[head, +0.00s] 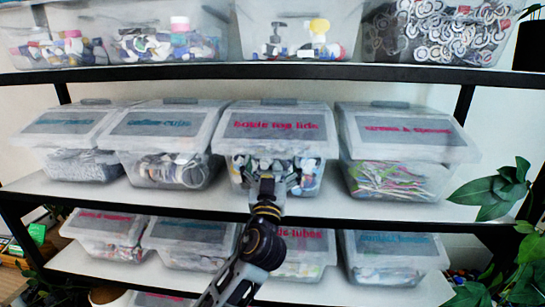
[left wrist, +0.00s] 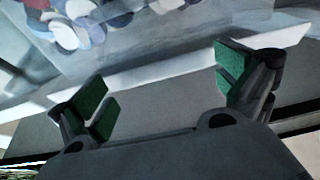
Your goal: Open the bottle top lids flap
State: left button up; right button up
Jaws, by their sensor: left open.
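The bottle top lids bin is a clear plastic box (head: 235,172) on the middle shelf, full of mixed lids. Its flap (head: 277,126) has pink lettering, lies closed and slopes down toward me. My left gripper (head: 280,170) is in front of the bin's front wall, below the flap's front edge, and hides part of the lids. In the left wrist view my left gripper (left wrist: 160,95) is open, its green pads wide apart with nothing between them. The bin's clear front wall (left wrist: 180,45) shows beyond the pads; whether they touch it I cannot tell. My right gripper is not in view.
Similar lidded bins stand close by, one at the left (head: 165,130) and one at the right (head: 400,135). The shelf above (head: 300,72) overhangs the row. More bins (head: 395,245) fill the lower shelf. A leafy plant (head: 500,190) is at the right.

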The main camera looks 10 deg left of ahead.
pick_arm(q)
jog(key=shift+w+r, duration=0.25)
jog(key=shift+w, duration=0.35)
jog(key=shift+c, duration=0.3)
jog(key=c, duration=1.2)
jog(key=shift+s+r, duration=0.1)
jog(key=shift+r, duration=0.1)
